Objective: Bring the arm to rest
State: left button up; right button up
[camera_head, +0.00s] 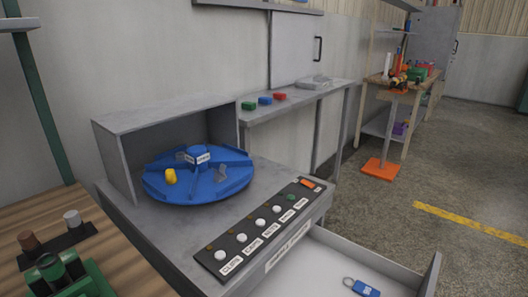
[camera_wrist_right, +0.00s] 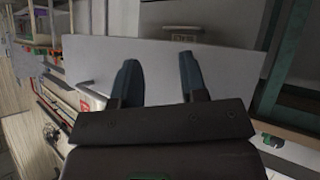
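My right gripper (camera_wrist_right: 160,66) shows in the right wrist view with its two dark fingers apart and nothing between them. Beyond the fingers is a pale flat panel (camera_wrist_right: 225,68), and the fingers overlap it in the picture. I cannot tell how far the panel is from them. Neither of my arms shows in the head view. My left gripper is in no view.
A grey cabinet holds a blue turntable (camera_head: 198,178) and a black button panel (camera_head: 262,232). Its drawer (camera_head: 320,262) stands open with a blue tag (camera_head: 362,287) inside. A wooden table (camera_head: 84,253) is at left. An orange-based stand (camera_head: 381,168) is farther right. Floor beyond is clear.

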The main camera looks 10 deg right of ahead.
pick_arm(q)
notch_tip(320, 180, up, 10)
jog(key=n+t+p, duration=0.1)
jog(key=p, duration=1.2)
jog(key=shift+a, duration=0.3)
pick_arm(e)
notch_tip(320, 180, up, 10)
jog(key=s+a+m, duration=0.1)
jog(key=m, duration=0.1)
jog(key=shift+s+a+r, duration=0.2)
jog(key=shift+a, duration=0.15)
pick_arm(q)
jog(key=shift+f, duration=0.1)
pick_arm(e)
jog(key=shift+s+d+f+m, duration=0.1)
jog(key=shift+f+m, duration=0.05)
jog(key=shift+m, duration=0.15)
